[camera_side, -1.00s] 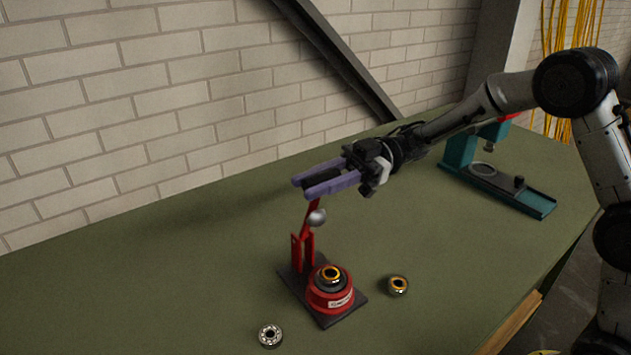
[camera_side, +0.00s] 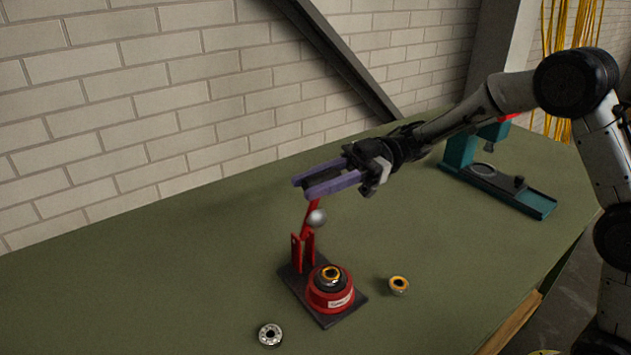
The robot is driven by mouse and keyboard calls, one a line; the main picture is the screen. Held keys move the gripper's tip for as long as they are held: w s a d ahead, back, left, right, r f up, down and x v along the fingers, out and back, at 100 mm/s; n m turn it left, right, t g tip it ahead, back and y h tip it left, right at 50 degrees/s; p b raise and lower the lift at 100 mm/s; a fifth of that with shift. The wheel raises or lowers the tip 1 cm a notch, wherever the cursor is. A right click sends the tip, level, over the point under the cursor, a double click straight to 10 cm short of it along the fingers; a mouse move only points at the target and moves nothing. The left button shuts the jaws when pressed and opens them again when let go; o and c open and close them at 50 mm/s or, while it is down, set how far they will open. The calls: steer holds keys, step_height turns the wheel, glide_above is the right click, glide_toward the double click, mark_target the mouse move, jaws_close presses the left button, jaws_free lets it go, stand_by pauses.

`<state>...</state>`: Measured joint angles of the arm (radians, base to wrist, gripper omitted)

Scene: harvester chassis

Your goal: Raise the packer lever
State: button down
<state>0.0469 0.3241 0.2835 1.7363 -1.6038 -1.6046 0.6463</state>
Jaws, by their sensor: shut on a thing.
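The packer is a small red press on a dark base plate (camera_side: 345,316), in the middle of the side view. Its red packer lever (camera_side: 310,210) points up from the red bracket (camera_side: 303,252), with a silver ball beside it (camera_side: 316,218). My gripper (camera_side: 318,187) has purple fingers and is shut on the upper end of the lever. The lever's top is hidden between the fingers. A red cup (camera_side: 331,298) on the plate holds a bearing with a gold ring (camera_side: 330,276).
One loose bearing (camera_side: 399,286) lies right of the packer and another (camera_side: 270,335) at its front left. A teal press (camera_side: 500,185) stands at the back right. A brick wall (camera_side: 150,100) runs behind the green table (camera_side: 130,290), which is clear on the left.

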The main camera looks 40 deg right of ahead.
steer(key=shift+w, duration=0.1)
steer(key=shift+w+r, duration=0.3)
steer(key=shift+w, duration=0.6)
steer(key=c, duration=0.7)
jaws_free()
steer(key=d, duration=1.4)
steer(key=shift+a, duration=0.15)
